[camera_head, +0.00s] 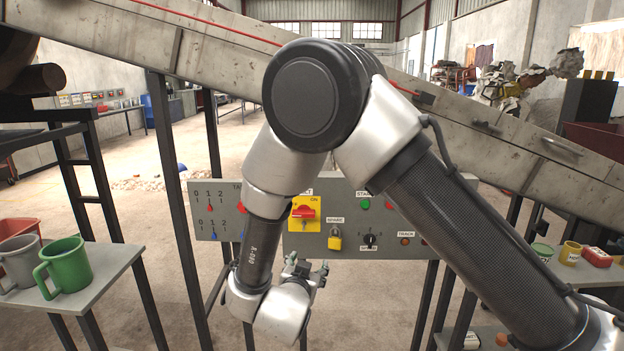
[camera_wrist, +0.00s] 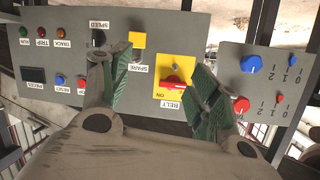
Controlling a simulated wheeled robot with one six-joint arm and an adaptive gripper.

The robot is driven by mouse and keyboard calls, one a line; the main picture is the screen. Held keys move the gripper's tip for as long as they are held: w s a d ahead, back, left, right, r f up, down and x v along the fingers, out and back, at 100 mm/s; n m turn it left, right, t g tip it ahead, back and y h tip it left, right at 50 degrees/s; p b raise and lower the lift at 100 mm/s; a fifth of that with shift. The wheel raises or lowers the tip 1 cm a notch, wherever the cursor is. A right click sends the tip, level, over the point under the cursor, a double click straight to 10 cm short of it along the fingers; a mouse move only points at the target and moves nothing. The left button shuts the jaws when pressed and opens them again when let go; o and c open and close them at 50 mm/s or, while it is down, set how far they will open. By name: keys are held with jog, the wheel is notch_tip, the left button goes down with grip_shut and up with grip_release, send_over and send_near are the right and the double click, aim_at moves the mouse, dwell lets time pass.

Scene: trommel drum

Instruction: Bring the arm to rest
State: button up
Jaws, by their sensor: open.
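My arm (camera_head: 430,200) is bent in front of the control panel (camera_head: 290,245), its elbow high in the middle of the head view. My gripper (camera_head: 308,268) is low, just in front of the panel. In the wrist view my gripper (camera_wrist: 163,72) is open, its two green-padded fingers apart with nothing between them. Between and beyond the fingers is the yellow plate with the red BELT switch (camera_wrist: 174,86), which also shows in the head view (camera_head: 305,211). Whether a fingertip touches the panel, I cannot tell. My arm hides part of the panel.
A sloping conveyor (camera_head: 225,50) crosses above the panel on dark legs. A yellow padlock (camera_head: 335,241) hangs by the SPARE label. At left, a side table (camera_head: 105,268) bears a green mug (camera_head: 66,265) and a grey mug (camera_head: 19,262). Open floor shows between the table and panel.

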jog(key=w+d+r+n+g+y, duration=0.1)
jog(key=w+d+r+g+y, duration=0.15)
jog(key=r, duration=0.45)
jog(key=w+d+r+g+y, duration=0.1)
jog(key=w+d+r+y, duration=0.25)
jog(key=r, duration=0.35)
jog(key=s+d+r+n+g, duration=0.1)
jog(key=s+d+r+n, duration=0.1)
jog(key=s+d+r, duration=0.4)
jog(key=s+d+r+g+h, duration=0.1)
jog(key=s+d+g+h, duration=0.1)
jog(key=s+d, duration=1)
jog(key=s+d+r+n+g+h, duration=0.1)
jog(key=s+d+r+g, duration=0.1)
jog(key=s+d, duration=1)
jog(key=shift+s+d+g+h, duration=0.2)
jog(key=shift+d+g+h, duration=0.2)
jog(key=shift+d+g, duration=0.4)
